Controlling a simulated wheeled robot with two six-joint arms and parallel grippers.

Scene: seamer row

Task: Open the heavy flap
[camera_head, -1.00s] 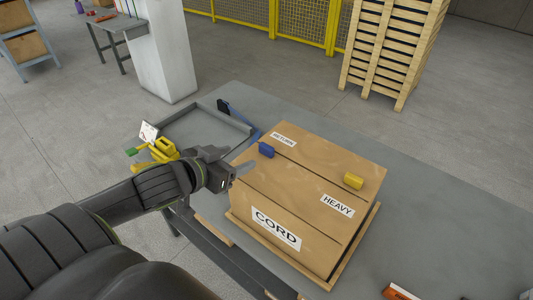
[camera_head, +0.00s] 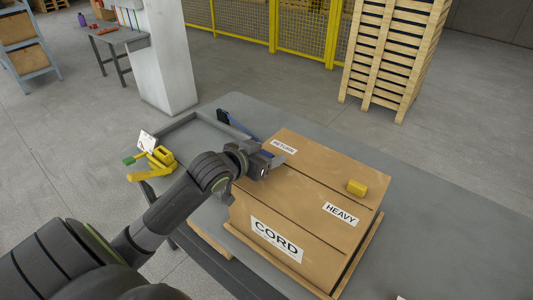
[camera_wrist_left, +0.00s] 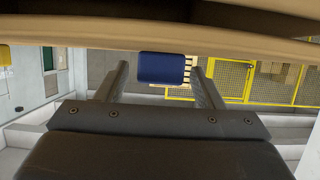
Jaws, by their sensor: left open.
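A cardboard box (camera_head: 315,230) marked CORD stands on the table. Its top has a RETURN flap (camera_head: 300,160) at the far left and a HEAVY flap (camera_head: 320,195) nearer the right, as labelled. A yellow handle (camera_head: 357,187) sits on the HEAVY side. My left gripper (camera_head: 272,158) is at the RETURN side, low over the box top, and mostly hides the blue handle there. In the left wrist view the blue handle (camera_wrist_left: 164,68) lies between the two open fingers, with gaps on both sides. My right gripper is not in view.
The box rests on a thin wooden board (camera_head: 357,255) on the grey table (camera_head: 440,210). A yellow tool (camera_head: 153,165) with a white tag is left of my arm. A shallow grey tray (camera_head: 190,130) lies behind it.

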